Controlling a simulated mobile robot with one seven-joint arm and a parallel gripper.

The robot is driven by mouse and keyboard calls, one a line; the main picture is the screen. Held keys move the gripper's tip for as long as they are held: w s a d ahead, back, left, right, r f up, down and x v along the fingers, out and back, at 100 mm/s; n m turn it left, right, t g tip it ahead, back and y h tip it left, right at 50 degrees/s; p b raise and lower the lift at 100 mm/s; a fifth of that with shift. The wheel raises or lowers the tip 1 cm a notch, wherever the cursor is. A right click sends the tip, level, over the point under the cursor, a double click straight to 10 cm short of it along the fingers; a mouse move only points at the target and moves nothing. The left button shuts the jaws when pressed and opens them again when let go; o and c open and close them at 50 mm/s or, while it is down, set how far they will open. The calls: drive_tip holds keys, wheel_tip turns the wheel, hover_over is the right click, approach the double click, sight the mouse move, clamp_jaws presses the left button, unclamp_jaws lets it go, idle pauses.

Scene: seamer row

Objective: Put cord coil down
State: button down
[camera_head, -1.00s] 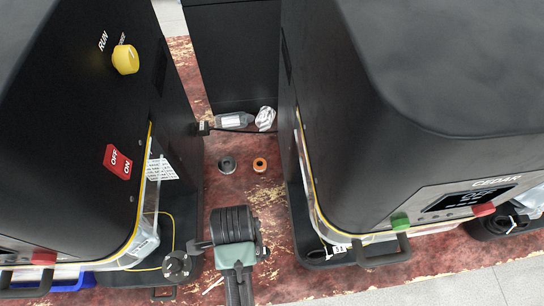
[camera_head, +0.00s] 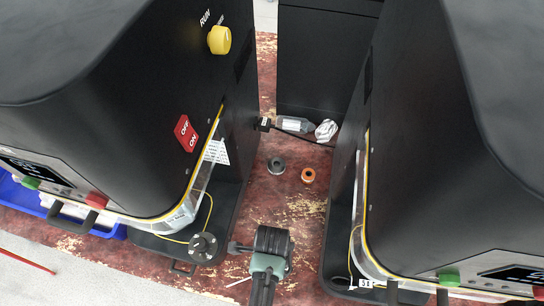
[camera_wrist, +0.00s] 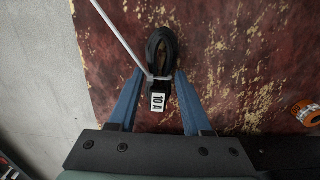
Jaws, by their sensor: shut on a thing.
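My gripper (camera_head: 270,254) is shut on the black cord coil (camera_head: 272,238), between the two machines in the head view. In the wrist view the coil (camera_wrist: 162,55) is a dark upright loop between the blue fingers of my gripper (camera_wrist: 160,90), with a white tag reading "10 A" at its near end. Worn red floor lies beyond and below the coil. The gap between coil and floor cannot be judged.
A dark ring (camera_head: 276,165) and an orange ring (camera_head: 308,175) lie on the red floor (camera_head: 285,205). A grey bottle-like thing (camera_head: 294,124) and a white bundle (camera_head: 326,130) lie farther back. Black machines (camera_head: 120,110) and (camera_head: 450,170) close in both sides.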

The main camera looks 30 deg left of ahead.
drive_tip(key=shift+f, duration=0.1)
drive_tip(key=shift+c, duration=1.7)
unclamp_jaws()
wheel_tip(320, 180, up, 12)
drive_tip(key=p, duration=0.1)
